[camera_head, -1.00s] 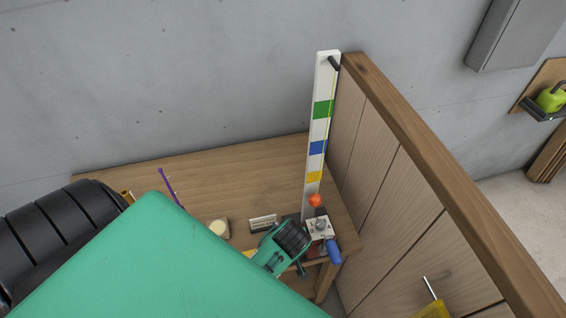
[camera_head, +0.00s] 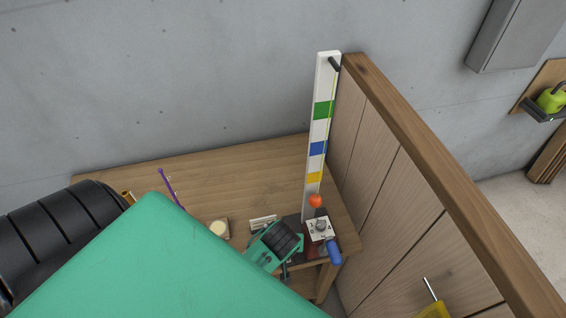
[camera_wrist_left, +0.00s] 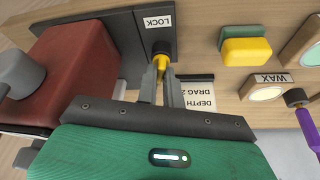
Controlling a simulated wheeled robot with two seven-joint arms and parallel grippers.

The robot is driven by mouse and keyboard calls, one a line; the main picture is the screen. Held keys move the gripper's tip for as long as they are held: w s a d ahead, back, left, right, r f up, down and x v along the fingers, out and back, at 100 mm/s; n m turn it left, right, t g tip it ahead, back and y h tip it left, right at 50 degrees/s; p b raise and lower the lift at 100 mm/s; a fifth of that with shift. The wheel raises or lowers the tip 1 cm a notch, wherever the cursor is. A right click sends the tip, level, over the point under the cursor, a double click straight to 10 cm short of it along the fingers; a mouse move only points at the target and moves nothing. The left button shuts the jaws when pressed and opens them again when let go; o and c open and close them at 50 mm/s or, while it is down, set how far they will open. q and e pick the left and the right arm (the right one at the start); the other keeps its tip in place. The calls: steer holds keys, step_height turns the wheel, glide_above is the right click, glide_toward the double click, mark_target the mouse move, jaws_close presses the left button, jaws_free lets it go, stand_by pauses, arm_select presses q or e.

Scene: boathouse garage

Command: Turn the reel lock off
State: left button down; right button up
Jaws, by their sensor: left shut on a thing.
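The reel lock is a small lever with a dark base and a yellow tip (camera_wrist_left: 161,62), below a white LOCK label (camera_wrist_left: 158,21) in the left wrist view. My left gripper (camera_wrist_left: 161,88) is shut on the yellow tip, with its fingers on either side of it. The reel unit, a red block (camera_wrist_left: 78,62) with a grey knob, stands left of the lever. In the head view it is by the table's right end, with a white top plate (camera_head: 320,228) and a blue handle (camera_head: 333,250). There my left gripper (camera_head: 290,268) hides the lock. My right gripper is not in view.
A white board with coloured bands (camera_head: 319,130) stands behind the reel, beside a wooden partition (camera_head: 400,130). An orange ball (camera_head: 316,200) is at its foot. A yellow and green block (camera_wrist_left: 246,48) and a WAX label (camera_wrist_left: 273,78) are nearby. The table's back (camera_head: 230,165) is clear.

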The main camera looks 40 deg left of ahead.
arm_select(q)
steer(key=m+h, duration=0.1)
steer(key=m, duration=0.2)
steer(key=shift+a+m+t, duration=0.15)
steer(key=shift+m+t, duration=0.15)
steer(key=shift+m, duration=0.1)
steer(key=m+h, duration=0.1)
steer(key=m, duration=0.2)
steer(key=shift+a+m+h, duration=0.15)
steer(key=shift+m+h, duration=0.15)
steer(key=shift+h, duration=0.1)
steer(key=m, duration=0.2)
steer(key=m+h, duration=0.1)
steer(key=m, duration=0.1)
steer(key=shift+a+h, duration=0.1)
steer(key=shift+h, duration=0.2)
steer(key=shift+w+m+g+h, duration=0.1)
steer(key=shift+m+g+h, duration=0.3)
steer(key=shift+m, duration=1)
steer(key=c, duration=1.5)
jaws_free()
steer(key=shift+c, duration=0.2)
steer(key=shift+r, duration=0.1)
